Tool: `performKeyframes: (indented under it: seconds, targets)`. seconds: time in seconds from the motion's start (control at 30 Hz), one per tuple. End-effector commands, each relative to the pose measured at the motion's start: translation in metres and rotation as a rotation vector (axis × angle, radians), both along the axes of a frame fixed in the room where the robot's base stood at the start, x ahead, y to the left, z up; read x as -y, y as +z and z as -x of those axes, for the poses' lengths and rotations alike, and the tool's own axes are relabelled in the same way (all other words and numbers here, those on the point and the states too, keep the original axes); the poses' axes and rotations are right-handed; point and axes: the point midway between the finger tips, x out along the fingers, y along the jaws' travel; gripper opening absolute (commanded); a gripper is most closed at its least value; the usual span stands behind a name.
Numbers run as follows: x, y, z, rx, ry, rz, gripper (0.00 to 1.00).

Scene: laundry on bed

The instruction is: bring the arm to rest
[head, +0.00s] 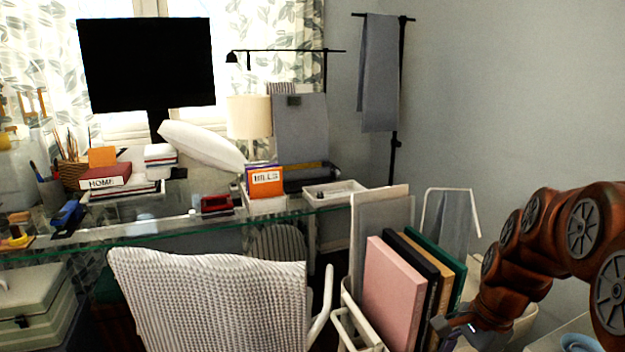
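My arm comes in from the right edge of the head view and bends down to the lower left. Its end, my gripper (455,330), is low in the picture, just right of a row of upright folders. The fingers are small and dark and partly cut off by the lower edge, so I cannot tell whether they are open or shut. I see nothing held. I cannot tell whether the gripper touches the tan folder (440,295) beside it.
A white wicker chair (210,300) stands in front of a glass desk (150,232) with a monitor (147,65), boxes and a lamp. A pink folder (392,295) and others stand in a white rack. A grey towel (379,75) hangs behind. The wall at upper right is bare.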

Motion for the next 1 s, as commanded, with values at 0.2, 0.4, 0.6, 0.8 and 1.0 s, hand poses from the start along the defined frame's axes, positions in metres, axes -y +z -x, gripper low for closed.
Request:
performKeyframes:
  seconds: [0.2, 0.4, 0.6, 0.8, 1.0]
  targets:
    - [-0.065, -0.004, 0.068, -0.026, 0.532, 0.033, 0.68]
    - [-0.094, -0.012, 0.127, -0.053, 0.946, 0.040, 0.68]
    - [-0.104, -0.019, 0.169, -0.074, 1.235, 0.032, 0.68]
    - [-0.106, -0.010, 0.195, -0.087, 1.412, 0.024, 0.68]
    - [-0.106, 0.021, 0.194, -0.077, 1.404, 0.031, 0.68]
